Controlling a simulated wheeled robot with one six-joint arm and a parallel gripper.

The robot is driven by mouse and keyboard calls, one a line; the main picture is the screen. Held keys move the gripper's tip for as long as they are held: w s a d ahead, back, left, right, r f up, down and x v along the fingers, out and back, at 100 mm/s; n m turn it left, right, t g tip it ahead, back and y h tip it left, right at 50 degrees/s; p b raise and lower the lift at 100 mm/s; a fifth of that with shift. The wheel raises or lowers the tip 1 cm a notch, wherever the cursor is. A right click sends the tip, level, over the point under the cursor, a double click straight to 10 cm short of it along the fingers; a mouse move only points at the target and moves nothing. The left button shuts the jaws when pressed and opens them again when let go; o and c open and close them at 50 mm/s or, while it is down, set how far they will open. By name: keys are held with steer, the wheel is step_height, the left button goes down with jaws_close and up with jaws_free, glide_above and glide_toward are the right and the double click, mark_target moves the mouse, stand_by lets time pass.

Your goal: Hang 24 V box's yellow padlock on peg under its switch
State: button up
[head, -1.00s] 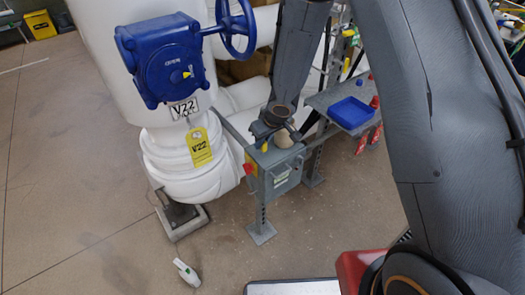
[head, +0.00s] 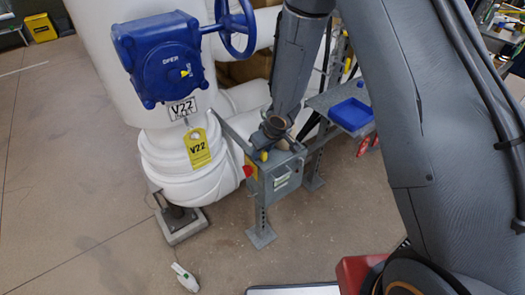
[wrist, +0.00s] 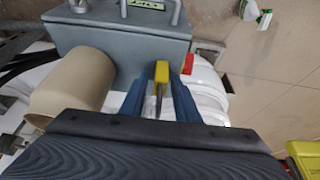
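The yellow padlock (wrist: 161,72) is between the two blue fingertips of my gripper (wrist: 162,88) in the wrist view. Its body is at the fingertips and its metal shackle points back toward my palm. The gripper looks shut on it, though the contact faces are hard to make out. In the head view the padlock (head: 264,155) is a small yellow spot at my gripper, by the top left corner of the grey box (head: 284,178). The red switch (head: 248,171) on its yellow plate is on the box's left side, just below. I cannot make out the peg.
A white-and-green bottle (head: 185,278) lies on the open floor.

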steer(key=shift+b, duration=0.4)
steer(key=p+v, duration=0.3)
steer(key=v, duration=0.5)
